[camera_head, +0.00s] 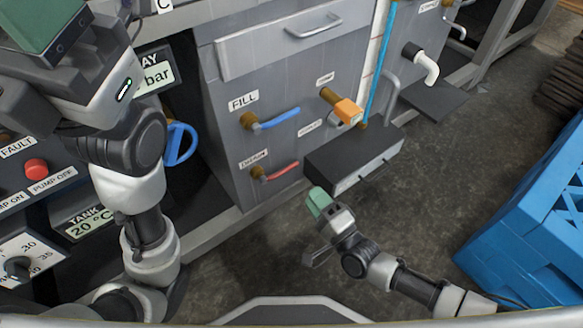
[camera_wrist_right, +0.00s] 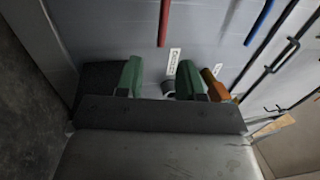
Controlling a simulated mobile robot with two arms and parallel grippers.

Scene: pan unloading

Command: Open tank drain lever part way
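The red drain lever (camera_head: 281,170) sticks out to the right from a brass valve low on the grey cabinet front, under a small label. It also shows at the top of the right wrist view (camera_wrist_right: 165,22). My right gripper (camera_head: 319,202), with green fingertips, is below and to the right of the lever, apart from it. In the right wrist view its two fingers (camera_wrist_right: 159,82) stand apart with nothing held between them. My left arm is at the left; its green-tipped gripper (camera_head: 42,22) is cut off at the top left corner, so its opening is hidden.
A blue fill lever (camera_head: 276,119) sits above the red one. An orange-handled valve (camera_head: 348,111) is to the right, above a dark box ledge (camera_head: 352,165) close to my right gripper. A blue crate (camera_head: 525,240) stands at the right. The floor between is clear.

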